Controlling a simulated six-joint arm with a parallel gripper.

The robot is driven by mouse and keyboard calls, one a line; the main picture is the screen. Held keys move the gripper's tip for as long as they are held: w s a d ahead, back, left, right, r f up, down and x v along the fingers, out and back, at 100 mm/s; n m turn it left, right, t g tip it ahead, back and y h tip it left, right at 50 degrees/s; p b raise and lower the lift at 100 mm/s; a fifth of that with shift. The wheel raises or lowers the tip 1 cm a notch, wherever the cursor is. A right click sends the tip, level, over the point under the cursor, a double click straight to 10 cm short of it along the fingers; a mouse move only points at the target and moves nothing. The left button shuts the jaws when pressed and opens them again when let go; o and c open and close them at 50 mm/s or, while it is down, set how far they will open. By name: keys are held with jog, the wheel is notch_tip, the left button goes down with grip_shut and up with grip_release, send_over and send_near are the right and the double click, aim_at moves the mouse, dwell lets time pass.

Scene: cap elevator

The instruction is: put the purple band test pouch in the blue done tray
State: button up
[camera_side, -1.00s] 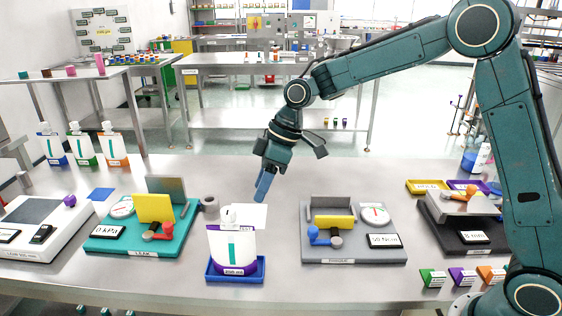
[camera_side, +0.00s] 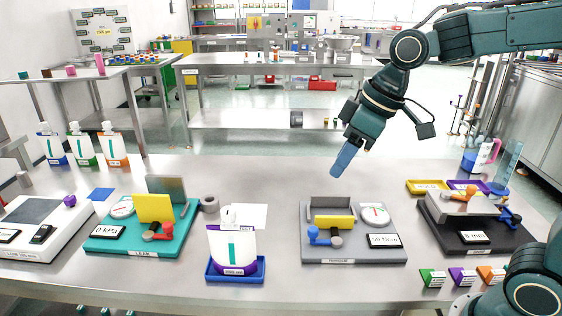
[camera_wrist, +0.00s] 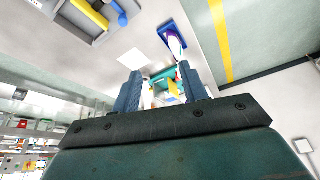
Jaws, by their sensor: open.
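The purple band test pouch (camera_side: 232,247) stands upright in the blue done tray (camera_side: 215,276) at the front middle of the bench. It is white with a purple band at top and bottom and a white cap. In the wrist view the pouch (camera_wrist: 175,46) shows small near the top, in the blue tray (camera_wrist: 164,31). My gripper (camera_side: 338,172) is open and empty, in the air above and behind the grey torque station, well apart from the pouch. Its two fingers (camera_wrist: 158,88) show apart in the wrist view, with nothing held between them.
The teal leak station (camera_side: 140,240) stands left of the tray, the grey torque station (camera_side: 353,250) right of it. A black station (camera_side: 465,240) is further right. Several other pouches (camera_side: 84,148) stand at the back left. The bench behind the tray is mostly clear.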

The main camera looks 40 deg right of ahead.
jog(key=s+d+m+h, duration=0.1)
jog(key=s+d+m, duration=0.1)
jog(key=s, duration=0.5)
jog(key=s+d+f+m+t+h, duration=0.1)
jog(key=s+d+m, duration=0.1)
jog(key=s, duration=0.6)
jog(key=shift+s+d+m, duration=0.2)
jog(key=shift+d+m, duration=0.2)
jog(key=shift+d, duration=0.3)
jog(key=shift+f, duration=0.1)
